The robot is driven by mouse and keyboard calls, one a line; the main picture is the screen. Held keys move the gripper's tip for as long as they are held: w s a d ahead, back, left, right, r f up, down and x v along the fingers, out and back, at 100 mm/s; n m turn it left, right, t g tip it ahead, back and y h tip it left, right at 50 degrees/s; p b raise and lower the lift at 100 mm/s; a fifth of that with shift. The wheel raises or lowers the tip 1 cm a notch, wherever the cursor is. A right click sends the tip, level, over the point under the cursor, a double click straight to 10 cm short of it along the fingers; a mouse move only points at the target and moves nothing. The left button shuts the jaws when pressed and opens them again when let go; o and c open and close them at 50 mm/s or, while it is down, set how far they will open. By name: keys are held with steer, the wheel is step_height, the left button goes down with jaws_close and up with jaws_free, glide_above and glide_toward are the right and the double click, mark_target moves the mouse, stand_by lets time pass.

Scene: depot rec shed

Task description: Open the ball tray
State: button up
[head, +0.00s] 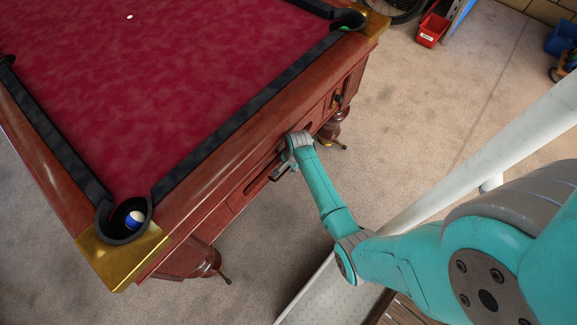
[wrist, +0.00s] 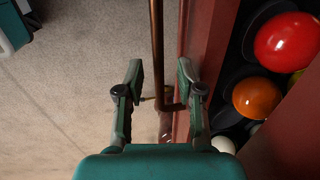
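The ball tray sits in the long side of the pool table. In the wrist view its red-brown front panel (wrist: 207,60) has a copper-coloured bar handle (wrist: 157,45) on its outer side. Behind the panel, a red ball (wrist: 287,42), an orange ball (wrist: 257,97) and part of a white ball (wrist: 223,145) show in dark holders. My gripper (wrist: 160,72) is open, with one finger on each side of the bar; gaps show between fingers and bar. In the head view my gripper (head: 284,172) is at the table's side, and my wrist hides part of the tray.
The pool table (head: 170,70) has a red cloth and a brass corner (head: 120,262) by the near pocket, which holds a blue-and-white ball (head: 134,220). Turned legs (head: 205,265) stand below. A red bin (head: 432,30) is at the back.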

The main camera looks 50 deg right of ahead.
steer(key=shift+f, duration=0.15)
jaws_close()
steer(key=shift+s, duration=0.1)
